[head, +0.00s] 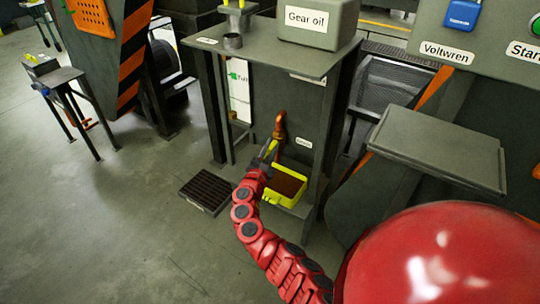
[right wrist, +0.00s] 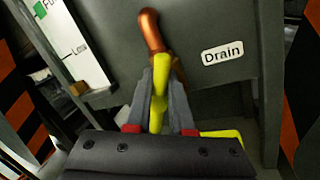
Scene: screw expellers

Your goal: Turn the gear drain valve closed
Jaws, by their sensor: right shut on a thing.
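The drain valve is a copper-coloured pipe (head: 279,124) with a yellow lever handle (right wrist: 160,92), on the grey panel under the gear oil table. In the right wrist view the copper pipe (right wrist: 150,30) curves above the lever. The lever hangs down between the fingers of my right gripper (right wrist: 160,82), which is shut on it. In the head view my right gripper (head: 267,152) is at the valve, and its fingers partly hide the lever. My left gripper is in neither view.
A yellow tray (head: 300,199) with brown contents sits below the valve. A "Drain" label (right wrist: 223,53) is right of the pipe. The grey gear oil box (head: 318,37) stands on the table (head: 255,58). A dark floor grate (head: 207,191) lies left of the tray. Open floor extends left.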

